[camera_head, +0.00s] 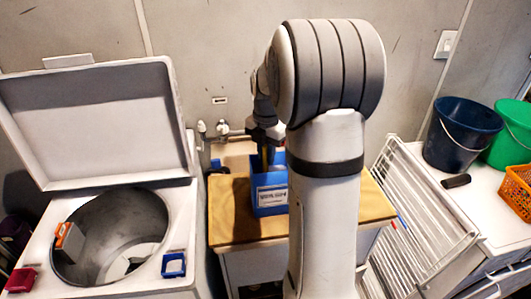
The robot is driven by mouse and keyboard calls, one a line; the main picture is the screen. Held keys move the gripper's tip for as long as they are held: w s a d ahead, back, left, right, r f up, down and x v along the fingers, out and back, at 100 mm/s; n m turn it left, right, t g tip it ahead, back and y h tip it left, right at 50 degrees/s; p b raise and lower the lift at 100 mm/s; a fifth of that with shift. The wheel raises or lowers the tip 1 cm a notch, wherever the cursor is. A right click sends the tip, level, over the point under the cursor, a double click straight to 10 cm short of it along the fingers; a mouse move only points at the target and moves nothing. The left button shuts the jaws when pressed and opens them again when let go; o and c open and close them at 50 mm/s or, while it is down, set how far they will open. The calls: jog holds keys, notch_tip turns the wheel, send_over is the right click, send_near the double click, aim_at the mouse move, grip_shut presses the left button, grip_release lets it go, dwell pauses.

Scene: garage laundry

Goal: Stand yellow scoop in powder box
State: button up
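The powder box (269,197) is blue with a white label and stands on the wooden top of a small cabinet, partly behind my arm. My gripper (265,143) points down just above the box.
My arm hides the cabinet top's (231,225) middle. At left is an open-lidded washer (180,220) with red and blue small boxes on its rim. At right are a white drying rack (420,215), a navy bucket (462,130), a green bucket (512,130) and an orange basket (517,190). Taps (222,128) are behind.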

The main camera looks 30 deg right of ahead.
jog(key=shift+r, duration=0.1)
notch_tip(320, 180, up, 11)
jog(key=shift+r+b, duration=0.1)
jog(key=shift+b, duration=0.35)
jog(key=shift+r, duration=0.3)
jog(key=shift+s+a+r, duration=0.1)
jog(key=shift+a+r, duration=0.05)
jog(key=s+a+f+m+t, duration=0.1)
jog(key=s+a+f+m, duration=0.3)
jog(key=s+m, duration=0.6)
jog(key=s+a+f+m+t, duration=0.2)
jog(key=s+a+f+m, duration=0.2)
jog(key=s+a+m, duration=0.5)
jog(key=s+m, duration=0.2)
jog(key=m, duration=0.2)
jog(key=shift+s+a+m, duration=0.2)
jog(key=shift+a+m, duration=0.05)
jog(key=shift+m, duration=0.15)
